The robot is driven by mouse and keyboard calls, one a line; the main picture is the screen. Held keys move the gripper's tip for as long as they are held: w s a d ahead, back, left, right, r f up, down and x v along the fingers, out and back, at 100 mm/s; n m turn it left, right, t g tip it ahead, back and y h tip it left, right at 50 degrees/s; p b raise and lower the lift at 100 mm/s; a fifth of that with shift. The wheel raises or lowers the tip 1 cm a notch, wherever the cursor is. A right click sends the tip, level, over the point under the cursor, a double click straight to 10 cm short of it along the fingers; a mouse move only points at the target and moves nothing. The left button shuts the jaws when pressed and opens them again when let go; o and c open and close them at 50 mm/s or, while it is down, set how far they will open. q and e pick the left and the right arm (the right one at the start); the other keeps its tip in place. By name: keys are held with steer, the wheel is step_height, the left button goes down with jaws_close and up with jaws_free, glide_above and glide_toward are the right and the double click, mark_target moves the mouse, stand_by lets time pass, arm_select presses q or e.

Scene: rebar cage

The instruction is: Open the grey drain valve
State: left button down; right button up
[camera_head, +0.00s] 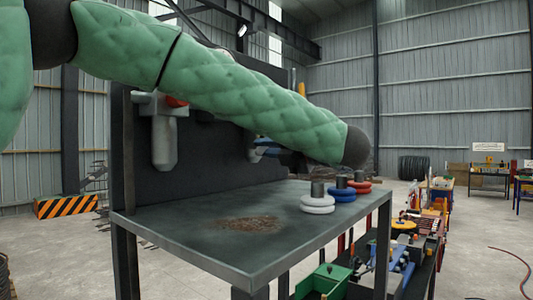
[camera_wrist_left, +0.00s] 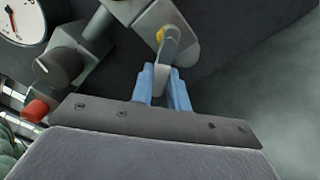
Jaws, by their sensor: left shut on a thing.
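The grey drain valve (camera_wrist_left: 160,22) is in the upper middle of the left wrist view, with a yellow spot at the pivot of its grey lever (camera_wrist_left: 169,45). My left gripper (camera_wrist_left: 163,88) has its two blue fingers on either side of the lever's lower end and is shut on it. In the head view my green padded left arm crosses in front of the dark panel and hides most of the valve area. Only a small bluish part of the gripper shows under the forearm there. My right gripper is in neither view.
A grey fitting (camera_head: 164,140) hangs on the dark panel (camera_head: 215,155). The bench top (camera_head: 190,215) has a rusty patch and white, blue and red ringed pieces at its right. A gauge (camera_wrist_left: 22,20) and a red cap (camera_wrist_left: 36,109) sit left in the wrist view.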

arm_select(q)
steer(key=shift+f, duration=0.15)
steer(key=c, duration=1.4)
jaws_free()
steer(key=shift+o, duration=0.2)
steer(key=shift+d, duration=0.1)
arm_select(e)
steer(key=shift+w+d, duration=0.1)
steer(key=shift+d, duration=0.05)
